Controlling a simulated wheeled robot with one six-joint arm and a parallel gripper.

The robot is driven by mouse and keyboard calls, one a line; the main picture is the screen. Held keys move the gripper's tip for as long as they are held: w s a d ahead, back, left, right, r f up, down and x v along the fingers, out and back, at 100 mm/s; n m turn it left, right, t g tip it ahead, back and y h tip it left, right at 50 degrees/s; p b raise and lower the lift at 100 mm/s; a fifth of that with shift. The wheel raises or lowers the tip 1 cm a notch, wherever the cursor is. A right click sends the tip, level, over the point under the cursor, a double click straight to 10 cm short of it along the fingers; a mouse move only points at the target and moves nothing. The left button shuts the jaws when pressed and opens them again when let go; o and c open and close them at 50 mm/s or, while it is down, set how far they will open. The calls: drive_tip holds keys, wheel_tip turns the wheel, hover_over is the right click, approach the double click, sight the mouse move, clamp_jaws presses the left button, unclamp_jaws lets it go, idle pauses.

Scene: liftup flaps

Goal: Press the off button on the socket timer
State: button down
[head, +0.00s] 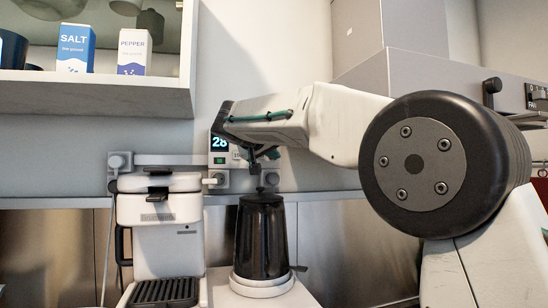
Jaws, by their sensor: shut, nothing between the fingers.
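The socket timer (218,146) is on the wall strip behind the coffee machine and kettle. Its dark display reads 28, and a small green button (219,161) sits below it. My arm and wrist cover the timer's right part, so I cannot make out an off button for certain. My gripper (256,165) is shut and empty, pointing down just right of the timer and above the kettle. I cannot tell whether it touches the timer.
A white coffee machine (158,222) stands left, and a black kettle (261,238) on a white base stands below my gripper. Salt (75,48) and pepper (133,52) boxes sit in the open cabinet above. A power socket (119,162) with a plug is at left.

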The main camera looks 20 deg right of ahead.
drive_tip(key=shift+w, duration=0.45)
idle(0.3)
drive_tip(key=shift+s, duration=0.85)
drive_tip(key=s, duration=0.5)
idle(0.4)
idle(0.6)
